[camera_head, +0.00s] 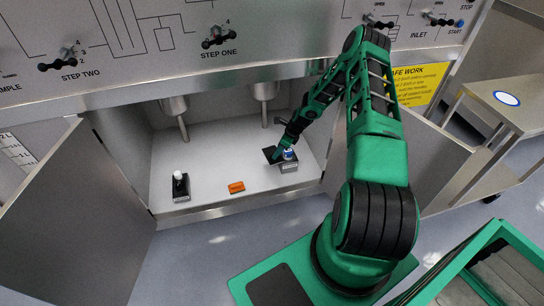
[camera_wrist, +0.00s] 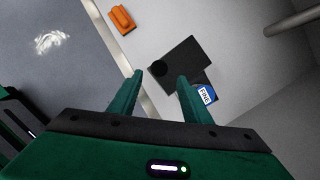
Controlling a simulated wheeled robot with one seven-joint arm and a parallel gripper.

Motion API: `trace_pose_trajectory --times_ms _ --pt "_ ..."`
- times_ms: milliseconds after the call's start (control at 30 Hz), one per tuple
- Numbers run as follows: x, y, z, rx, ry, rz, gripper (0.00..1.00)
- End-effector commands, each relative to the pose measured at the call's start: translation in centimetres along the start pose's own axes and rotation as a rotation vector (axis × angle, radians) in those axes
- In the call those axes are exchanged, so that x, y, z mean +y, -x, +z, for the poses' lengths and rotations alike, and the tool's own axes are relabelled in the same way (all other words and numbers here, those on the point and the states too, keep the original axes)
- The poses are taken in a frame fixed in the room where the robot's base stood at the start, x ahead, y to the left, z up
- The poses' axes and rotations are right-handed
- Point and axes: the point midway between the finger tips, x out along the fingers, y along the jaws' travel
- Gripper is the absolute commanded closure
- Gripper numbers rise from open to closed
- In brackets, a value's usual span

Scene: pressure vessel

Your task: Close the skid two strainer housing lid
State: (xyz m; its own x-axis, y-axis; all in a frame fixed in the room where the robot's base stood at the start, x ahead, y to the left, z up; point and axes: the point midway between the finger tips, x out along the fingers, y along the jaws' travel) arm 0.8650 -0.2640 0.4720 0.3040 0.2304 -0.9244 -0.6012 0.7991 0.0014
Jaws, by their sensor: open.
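In the head view, a small housing (camera_head: 289,168) sits at the right on the cabinet floor, with a blue cylinder (camera_head: 288,154) standing in it. A dark flat lid (camera_head: 268,153) stands open at its left side. In the wrist view, the dark lid (camera_wrist: 183,62) lies just beyond my fingertips, beside the blue-labelled cylinder marked "FINE" (camera_wrist: 206,95). In the head view, my gripper (camera_head: 277,156) is at the lid; contact cannot be told. My arm partly hides the housing.
Another small dark housing (camera_head: 180,190) with a white-topped cylinder stands at the left of the cabinet floor. An orange block (camera_head: 236,187) lies between. Open cabinet doors flank the opening at left (camera_head: 75,215) and right (camera_head: 437,160). Two pipes hang above.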

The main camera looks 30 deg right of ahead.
Motion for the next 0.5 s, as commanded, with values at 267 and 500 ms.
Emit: trace_pose_trajectory --times_ms 267,500 --pt "0.4 -3.9 -0.6 0.0 0.0 0.0 0.56" --pt "0.5 -4.9 -0.7 0.0 0.0 -0.001 0.56"
